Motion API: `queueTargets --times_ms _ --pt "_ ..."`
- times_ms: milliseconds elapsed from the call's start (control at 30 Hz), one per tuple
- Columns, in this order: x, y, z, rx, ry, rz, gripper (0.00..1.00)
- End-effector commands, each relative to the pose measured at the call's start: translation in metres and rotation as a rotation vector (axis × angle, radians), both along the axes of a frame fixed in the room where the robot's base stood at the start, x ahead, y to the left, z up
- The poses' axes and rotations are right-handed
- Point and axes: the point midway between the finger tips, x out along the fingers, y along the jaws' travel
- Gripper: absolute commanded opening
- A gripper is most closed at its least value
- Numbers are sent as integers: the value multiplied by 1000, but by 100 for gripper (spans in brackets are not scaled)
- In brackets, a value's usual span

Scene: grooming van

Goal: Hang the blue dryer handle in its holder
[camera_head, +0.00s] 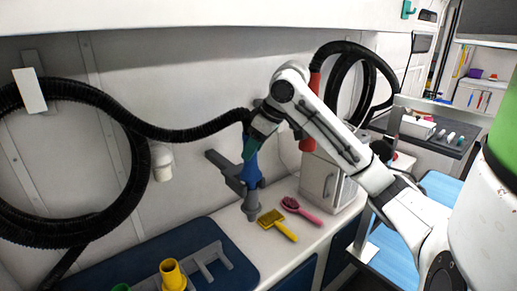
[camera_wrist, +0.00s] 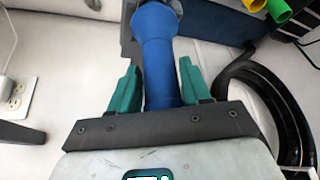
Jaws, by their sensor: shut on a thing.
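The blue dryer handle (camera_head: 251,168) is upright, with a grey nozzle pointing down above the counter. It fills the middle of the wrist view (camera_wrist: 158,50). My gripper (camera_head: 264,124) is shut around its upper part, with the teal fingers (camera_wrist: 157,88) on either side of it. A grey wall bracket (camera_head: 222,165), which looks like the holder, reaches out from the wall to the handle. In the wrist view a dark grey piece (camera_wrist: 128,40) lies beside the handle. I cannot tell whether the handle is seated in the bracket or only against it.
A black hose (camera_head: 185,134) runs from the handle to a large coil on the left wall. A yellow brush (camera_head: 277,225) and a pink brush (camera_head: 300,211) lie on the counter below.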

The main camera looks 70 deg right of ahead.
Motion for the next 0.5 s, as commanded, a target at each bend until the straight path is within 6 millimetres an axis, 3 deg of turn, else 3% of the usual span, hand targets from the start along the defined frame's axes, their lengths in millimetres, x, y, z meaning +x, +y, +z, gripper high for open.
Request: queueTargets --times_ms 500 --pt "23 -14 1 -1 -2 0 11"
